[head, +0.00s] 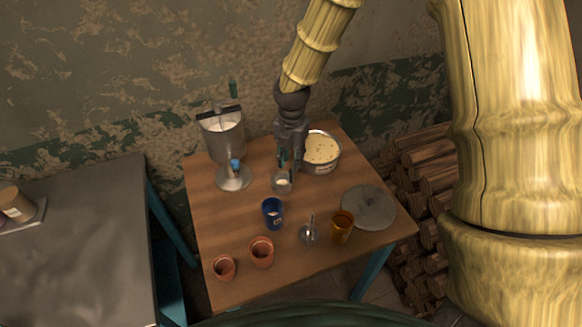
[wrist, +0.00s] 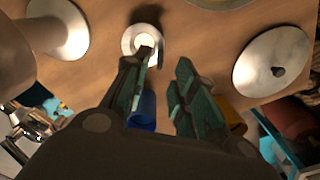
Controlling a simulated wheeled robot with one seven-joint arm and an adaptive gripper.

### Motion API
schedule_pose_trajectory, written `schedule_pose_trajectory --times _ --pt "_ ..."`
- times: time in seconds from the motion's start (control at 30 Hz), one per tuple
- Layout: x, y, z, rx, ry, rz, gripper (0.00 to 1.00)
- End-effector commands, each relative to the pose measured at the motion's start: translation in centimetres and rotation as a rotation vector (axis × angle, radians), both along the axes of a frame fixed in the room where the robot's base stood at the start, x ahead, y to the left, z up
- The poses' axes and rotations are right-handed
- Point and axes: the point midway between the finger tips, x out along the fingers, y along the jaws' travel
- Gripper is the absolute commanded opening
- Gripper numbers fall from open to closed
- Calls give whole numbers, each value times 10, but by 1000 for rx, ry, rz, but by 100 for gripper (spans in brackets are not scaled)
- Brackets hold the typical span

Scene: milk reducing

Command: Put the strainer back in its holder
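A small round cup-like metal piece with a pale inside (head: 281,183) is on the wooden table, just below and in front of my gripper (head: 289,163). In the wrist view this piece (wrist: 131,34) appears as a pale ring beyond the left fingertip. A small shiny metal piece with an upright stem (head: 309,234) stands nearer the front edge. I cannot tell which of these two is the strainer and which its holder. My gripper is above the table; in the wrist view (wrist: 168,70) its green fingers are apart with nothing visible between them.
A metal separator (head: 226,140) stands at the back left, a pot of pale contents (head: 321,151) at the back right. A round lid (head: 368,208), blue cup (head: 272,214), orange cup (head: 341,226) and two clay cups (head: 262,253) occupy the front.

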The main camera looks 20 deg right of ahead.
Motion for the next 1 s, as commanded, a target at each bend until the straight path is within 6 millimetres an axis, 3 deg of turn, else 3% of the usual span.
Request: schedule_pose_trajectory --times 0.5,1.0 --pt "0 -1 64 1 -1 -1 27" --pt "0 -1 76 -1 1 0 27"
